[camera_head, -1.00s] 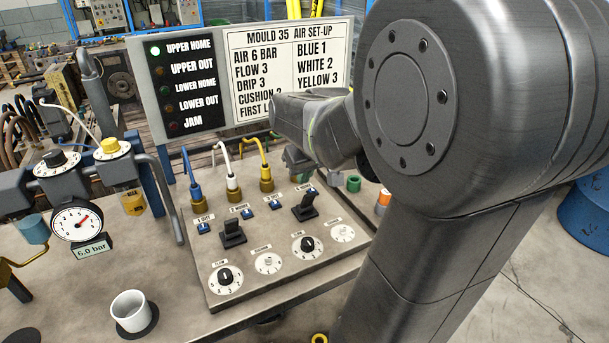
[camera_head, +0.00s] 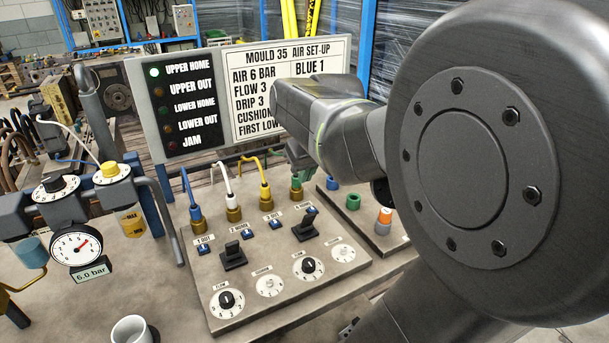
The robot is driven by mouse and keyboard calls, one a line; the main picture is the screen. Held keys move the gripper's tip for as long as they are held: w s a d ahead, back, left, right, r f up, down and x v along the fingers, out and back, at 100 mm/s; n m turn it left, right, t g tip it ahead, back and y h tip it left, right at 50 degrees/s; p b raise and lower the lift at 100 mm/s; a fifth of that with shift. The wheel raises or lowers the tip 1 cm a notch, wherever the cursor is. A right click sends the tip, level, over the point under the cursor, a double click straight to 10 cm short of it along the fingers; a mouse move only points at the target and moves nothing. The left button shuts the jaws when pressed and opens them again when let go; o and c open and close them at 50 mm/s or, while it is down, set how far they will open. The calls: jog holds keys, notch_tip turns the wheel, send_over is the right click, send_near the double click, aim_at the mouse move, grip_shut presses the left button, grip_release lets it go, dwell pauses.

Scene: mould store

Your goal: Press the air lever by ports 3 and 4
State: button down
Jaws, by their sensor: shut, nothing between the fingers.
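The air lever by ports 3 and 4 (camera_head: 307,226) is a black rocker on a square base, on the right of the sloped grey panel. Its handle leans up. Port 3 (camera_head: 266,205) is brass with a yellow hose.
A second black lever (camera_head: 233,256) stands by ports 1 and 2. Blue and white hoses rise behind it. Dials (camera_head: 227,301) line the panel's front. The set-up board (camera_head: 280,75) stands behind, partly covered by my arm. A white cup (camera_head: 131,330) and gauge (camera_head: 75,245) are left.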

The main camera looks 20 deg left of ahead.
aim_at(307, 222)
jog(key=shift+s+d+r, duration=0.4)
jog(key=shift+d+r, duration=0.05)
jog(key=shift+r, duration=0.2)
jog(key=shift+s+d+r, duration=0.4)
jog(key=shift+r, duration=0.2)
jog(key=shift+f, duration=0.1)
jog(key=b+x, duration=0.1)
jog(key=x, duration=0.8)
jog(key=shift+s+d+f+b, duration=0.1)
jog(key=shift+d+f+b, duration=0.1)
jog(key=shift+b, duration=0.2)
jog(key=shift+f, duration=0.15)
jog(key=shift+s, duration=0.1)
